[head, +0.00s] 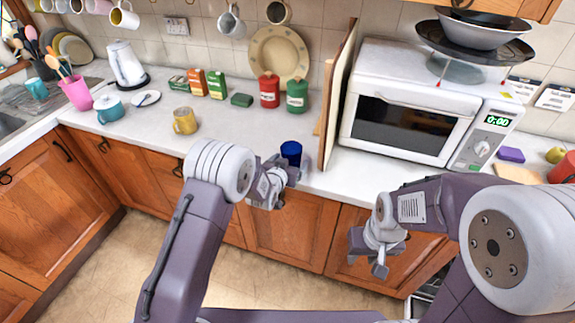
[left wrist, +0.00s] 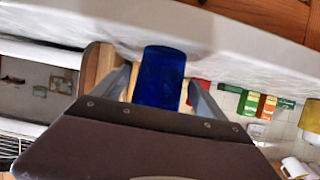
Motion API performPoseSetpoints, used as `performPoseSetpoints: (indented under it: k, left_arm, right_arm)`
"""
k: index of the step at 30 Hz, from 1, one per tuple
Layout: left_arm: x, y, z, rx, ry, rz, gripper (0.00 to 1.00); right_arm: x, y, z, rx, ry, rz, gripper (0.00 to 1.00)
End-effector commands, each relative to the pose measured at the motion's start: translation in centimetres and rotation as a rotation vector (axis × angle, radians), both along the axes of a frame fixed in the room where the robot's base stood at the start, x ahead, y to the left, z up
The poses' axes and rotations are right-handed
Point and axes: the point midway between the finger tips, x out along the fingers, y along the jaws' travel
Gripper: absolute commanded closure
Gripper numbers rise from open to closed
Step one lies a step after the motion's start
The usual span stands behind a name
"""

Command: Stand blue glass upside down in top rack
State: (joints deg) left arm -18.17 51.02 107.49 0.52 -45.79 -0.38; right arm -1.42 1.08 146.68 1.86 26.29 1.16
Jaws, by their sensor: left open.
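The blue glass (head: 291,151) stands on the white counter near its front edge, left of a wooden board. My left gripper (head: 284,172) is open at the glass in the head view and partly hides its lower part. In the left wrist view, the blue glass (left wrist: 160,78) sits between the two spread fingers (left wrist: 160,95); whether they touch it I cannot tell. My right gripper (head: 368,256) hangs in front of the cabinets, empty, with its fingers apart. No top rack is clearly visible; my right arm covers much of the lower right.
An upright wooden board (head: 336,95) and the microwave (head: 410,105) stand right of the glass. A yellow mug (head: 185,121), red canister (head: 269,90) and green canister (head: 297,95) stand left and behind. The counter (head: 235,130) between mug and glass is clear.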

Motion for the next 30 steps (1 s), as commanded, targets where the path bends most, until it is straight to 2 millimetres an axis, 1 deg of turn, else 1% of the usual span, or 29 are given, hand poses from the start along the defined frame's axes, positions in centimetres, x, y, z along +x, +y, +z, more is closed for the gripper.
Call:
performPoseSetpoints:
  k: [6, 9, 12, 15, 22, 24, 26, 29, 30]
  left_arm:
    - [-3.9, 1.2, 1.6, 0.0, -0.001, 0.0, 0.17]
    - [-5.4, 1.7, 2.3, -0.001, -0.002, 0.0, 0.17]
    - [-6.4, 2.0, 2.8, -0.001, -0.003, 0.0, 0.17]
    - [-6.8, 2.2, 3.1, -0.001, -0.003, 0.0, 0.17]
    - [-6.8, 2.2, 3.1, -0.001, -0.002, 0.0, 0.17]
    - [-6.6, 2.8, 3.2, -0.002, -0.006, 0.012, 0.17]
    - [-6.0, 3.6, 4.6, -0.01, -0.03, 0.03, 0.17]
    - [-5.1, 6.2, 8.9, -0.029, -0.103, 0.084, 0.17]
    - [-5.1, 7.9, 10.9, -0.034, -0.125, 0.115, 0.17]
  right_arm:
    - [0.0, 0.0, -0.8, 0.0, 0.0, 0.0, 0.64]
    - [0.0, 0.0, -1.1, 0.0, 0.0, 0.0, 0.64]
    - [0.0, 0.0, -1.2, 0.0, 0.0, 0.0, 0.64]
    - [0.0, 0.0, -1.2, 0.0, 0.0, 0.0, 0.64]
    - [0.0, 0.0, -1.1, 0.0, 0.0, 0.0, 0.64]
    - [0.0, 0.0, -1.1, 0.0, 0.0, 0.0, 0.64]
    - [0.0, 0.0, -1.1, 0.0, 0.0, 0.0, 0.64]
    - [0.0, 0.0, -1.1, 0.0, 0.0, 0.0, 0.64]
    - [0.0, 0.0, -1.1, 0.0, 0.0, 0.0, 0.64]
